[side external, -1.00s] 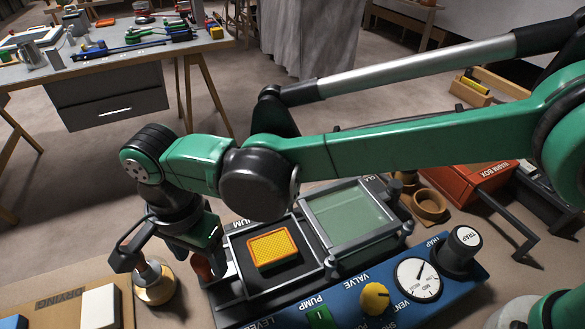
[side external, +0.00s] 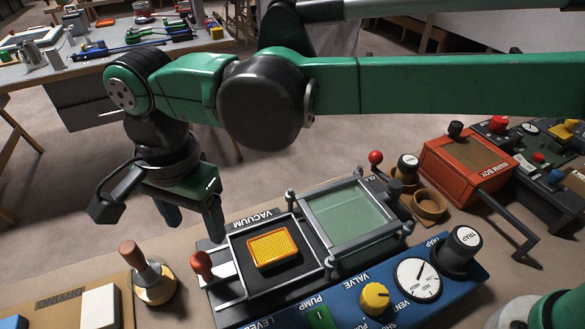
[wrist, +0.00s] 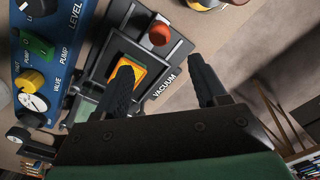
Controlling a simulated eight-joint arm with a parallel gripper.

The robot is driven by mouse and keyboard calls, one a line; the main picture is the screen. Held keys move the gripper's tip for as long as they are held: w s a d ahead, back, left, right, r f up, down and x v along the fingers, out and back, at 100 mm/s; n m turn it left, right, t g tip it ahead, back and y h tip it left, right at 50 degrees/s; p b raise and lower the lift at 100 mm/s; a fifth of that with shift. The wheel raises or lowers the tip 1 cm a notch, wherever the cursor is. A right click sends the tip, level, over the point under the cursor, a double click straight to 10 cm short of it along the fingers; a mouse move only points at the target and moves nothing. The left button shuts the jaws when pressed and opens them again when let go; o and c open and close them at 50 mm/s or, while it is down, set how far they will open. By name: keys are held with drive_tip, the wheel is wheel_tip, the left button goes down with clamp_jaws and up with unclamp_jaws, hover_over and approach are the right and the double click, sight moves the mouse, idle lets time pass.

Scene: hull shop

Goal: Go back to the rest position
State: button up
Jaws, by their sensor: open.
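My gripper (side external: 188,222) is open and empty. It hangs above and behind the left end of the vacuum station (side external: 222,303) in the side view. In the wrist view its two dark fingers (wrist: 162,88) are spread apart, with one finger partly covering the orange-yellow block. The orange-yellow block (side external: 273,248) lies in the open black tray of the vacuum station. The station's green glass lid (side external: 348,217) stands to the right of the block. A red-knobbed lever (side external: 202,264) is at the station's left edge, clear of the fingers.
A wooden-handled stamp (side external: 150,275) stands left of the station beside the drying board (side external: 60,298). An orange warm box (side external: 465,165) with a crank is at the right. A cluttered workbench (side external: 90,68) stands behind. Open floor lies between bench and station.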

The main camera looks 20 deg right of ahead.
drive_tip(key=w+d+r+n+t+y, duration=0.1)
drive_tip(key=w+d+r+n, duration=0.15)
drive_tip(key=d, duration=0.65)
drive_tip(key=w+d+r+n+t, duration=0.1)
drive_tip(key=d+r+t, duration=0.15)
drive_tip(key=d, duration=0.65)
drive_tip(key=s+d+f+n+t, duration=0.1)
drive_tip(key=s+d+n, duration=0.1)
drive_tip(key=d, duration=0.5)
drive_tip(key=s+d+f+n+t+h, duration=0.1)
drive_tip(key=s+d+n+t, duration=0.1)
drive_tip(key=s+d, duration=0.3)
drive_tip(key=d+n, duration=0.1)
drive_tip(key=d, duration=0.2)
drive_tip(key=shift+f, duration=0.4)
drive_tip(key=shift+d+t, duration=0.1)
drive_tip(key=shift+t, duration=0.15)
